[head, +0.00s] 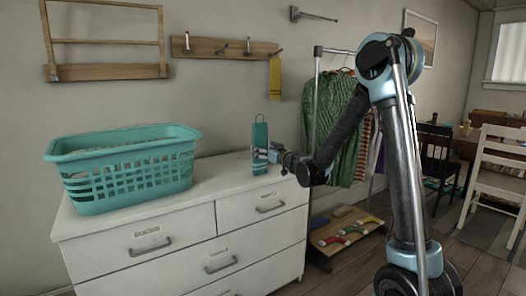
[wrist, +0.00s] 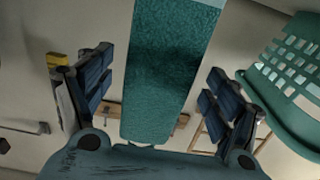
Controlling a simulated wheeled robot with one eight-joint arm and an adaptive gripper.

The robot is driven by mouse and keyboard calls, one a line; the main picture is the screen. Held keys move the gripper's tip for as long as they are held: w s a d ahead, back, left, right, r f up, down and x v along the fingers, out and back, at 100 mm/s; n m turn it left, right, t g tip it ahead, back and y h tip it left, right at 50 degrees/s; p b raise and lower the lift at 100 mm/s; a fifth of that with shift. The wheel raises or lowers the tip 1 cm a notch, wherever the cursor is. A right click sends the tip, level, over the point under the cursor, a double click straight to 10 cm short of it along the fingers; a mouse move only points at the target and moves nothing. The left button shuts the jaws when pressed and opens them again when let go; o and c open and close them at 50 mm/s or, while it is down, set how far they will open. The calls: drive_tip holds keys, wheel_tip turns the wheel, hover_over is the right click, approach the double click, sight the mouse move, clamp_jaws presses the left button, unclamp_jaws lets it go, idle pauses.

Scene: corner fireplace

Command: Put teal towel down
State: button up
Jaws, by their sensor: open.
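The teal towel (head: 260,133) is a narrow upright shape with a small loop at its top. Its lower end meets the white dresser top (head: 222,176), right of the teal basket. In the wrist view the towel (wrist: 165,65) runs between the two finger pads of my gripper (wrist: 158,88). There is a visible gap on each side, so my gripper is open around it. In the head view my gripper (head: 272,155) reaches in from the right at the towel's lower half and hides part of it.
The teal laundry basket (head: 130,180) stands on the dresser's left part; it also shows in the wrist view (wrist: 285,105). A peg rail (head: 220,48) with a yellow cloth (head: 275,78) hangs above. A clothes rack (head: 317,90) stands right. The dresser's front middle is clear.

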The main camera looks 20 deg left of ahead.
drive_tip(key=v, duration=0.9)
drive_tip(key=shift+s+d, duration=0.15)
drive_tip(key=shift+d, duration=0.05)
drive_tip(key=s+d+f+m+g+h, duration=0.3)
drive_tip(key=s+d+f+h, duration=0.1)
drive_tip(key=s+d, duration=0.7)
drive_tip(key=s+d+f+m+g+h, duration=0.3)
drive_tip(key=s+d+f+h, duration=0.2)
drive_tip(key=s+d, duration=0.6)
drive_tip(key=s+d+f+m+g+h, duration=0.3)
drive_tip(key=s+d+f+h, duration=0.2)
drive_tip(key=d, duration=1.6)
drive_tip(key=s+f, duration=0.3)
drive_tip(key=s, duration=0.4)
drive_tip(key=shift+d+m, duration=0.25)
drive_tip(key=shift+m, duration=0.15)
drive_tip(key=shift+s, duration=0.1)
